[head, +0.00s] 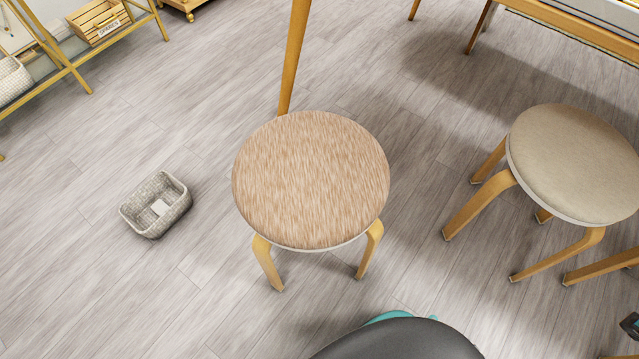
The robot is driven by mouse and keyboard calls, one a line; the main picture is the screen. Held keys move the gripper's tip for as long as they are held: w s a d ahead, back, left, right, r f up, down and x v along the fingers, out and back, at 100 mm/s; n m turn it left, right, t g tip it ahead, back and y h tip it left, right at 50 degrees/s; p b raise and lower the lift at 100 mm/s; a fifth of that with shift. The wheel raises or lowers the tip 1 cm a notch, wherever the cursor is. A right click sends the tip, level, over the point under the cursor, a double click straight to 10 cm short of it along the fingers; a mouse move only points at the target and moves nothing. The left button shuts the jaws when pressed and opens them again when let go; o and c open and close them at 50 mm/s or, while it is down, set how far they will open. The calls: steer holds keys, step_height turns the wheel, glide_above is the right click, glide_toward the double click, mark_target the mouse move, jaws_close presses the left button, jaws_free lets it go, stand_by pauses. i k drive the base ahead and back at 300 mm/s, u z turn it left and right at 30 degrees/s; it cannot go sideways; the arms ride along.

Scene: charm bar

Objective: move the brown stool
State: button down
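The brown stool (311,180) stands upright on the floor in the middle of the head view. It has a round seat with a streaked brown top and light wooden legs; two legs show below the seat at the front. The rest of its legs are hidden under the seat. My gripper cannot be made out in this view. A dark grey rounded part with a teal edge, likely my arm, shows at the bottom edge, apart from the stool in the picture.
A beige stool (575,160) stands to the right. A woven basket (157,204) lies on the floor to the left. A wooden post (294,58) rises behind the brown stool. A shelf with a wooden crate (98,20) is at upper left. Floor between basket and stool is clear.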

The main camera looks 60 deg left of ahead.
mark_target(306, 181)
steer(key=u, duration=2.8)
steer(key=k, duration=1.1)
steer(key=z, duration=0.25)
steer(key=i, duration=0.7)
steer(key=z, duration=0.05)
